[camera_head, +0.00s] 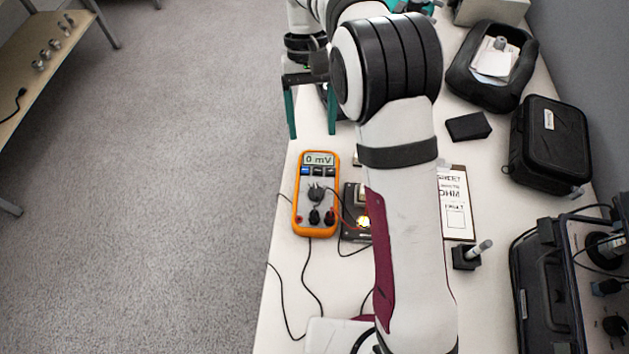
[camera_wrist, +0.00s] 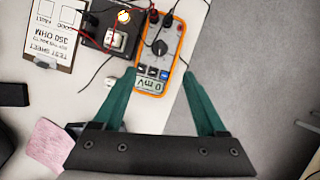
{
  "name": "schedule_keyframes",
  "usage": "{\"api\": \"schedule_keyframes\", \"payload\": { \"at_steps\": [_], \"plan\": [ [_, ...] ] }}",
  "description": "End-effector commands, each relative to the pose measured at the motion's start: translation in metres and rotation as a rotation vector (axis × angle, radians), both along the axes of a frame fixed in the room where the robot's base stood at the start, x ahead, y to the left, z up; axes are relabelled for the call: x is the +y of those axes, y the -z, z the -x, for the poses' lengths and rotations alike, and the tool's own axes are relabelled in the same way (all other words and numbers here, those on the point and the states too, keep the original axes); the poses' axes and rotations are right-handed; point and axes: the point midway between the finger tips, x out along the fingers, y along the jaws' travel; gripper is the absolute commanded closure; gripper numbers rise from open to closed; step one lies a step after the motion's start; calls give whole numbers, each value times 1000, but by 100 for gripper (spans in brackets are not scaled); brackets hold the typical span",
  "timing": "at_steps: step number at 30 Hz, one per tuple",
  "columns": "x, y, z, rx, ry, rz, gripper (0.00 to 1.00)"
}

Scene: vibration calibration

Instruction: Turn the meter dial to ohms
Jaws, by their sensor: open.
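The orange multimeter (camera_head: 297,222) lies on the white table, left of my arm, in the head view. Its display reads "0 mV". Its dark dial (camera_head: 317,193) sits mid-face below a row of buttons; the exact pointer direction is too small to tell. In the wrist view the multimeter (camera_wrist: 177,50) appears upside down beyond my fingertips, with its dial (camera_wrist: 160,47) visible. My gripper (camera_head: 312,137) is open and empty, with teal fingers, past the meter's display end and apart from it. In the wrist view my gripper (camera_wrist: 160,72) has its fingers spread wide.
A small device with a lit lamp (camera_head: 363,222) stands right of the meter, joined by leads. A clipboard test sheet (camera_head: 454,190), black block (camera_head: 468,127), black case (camera_head: 550,145) and tray (camera_head: 468,84) lie farther right. Cables hang near the table's left edge.

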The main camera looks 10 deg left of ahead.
Motion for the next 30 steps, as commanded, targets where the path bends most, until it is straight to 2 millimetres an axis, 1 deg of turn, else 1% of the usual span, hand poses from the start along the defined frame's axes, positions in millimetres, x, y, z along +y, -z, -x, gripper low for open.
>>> {"api": "schedule_keyframes", "payload": {
  "at_steps": [9,12,15,18,21,28,29,30],
  "plan": [
    [-8,86,36,9,-5,4,26],
    [-10,107,45,7,-6,4,26],
    [-12,122,50,5,-7,3,26],
    [-13,130,53,4,-7,3,26],
    [-13,134,54,3,-7,3,26],
    [-13,135,55,3,-8,3,26],
    [-13,135,55,2,-8,3,29],
    [-13,135,55,3,-8,3,36]
  ]
}}
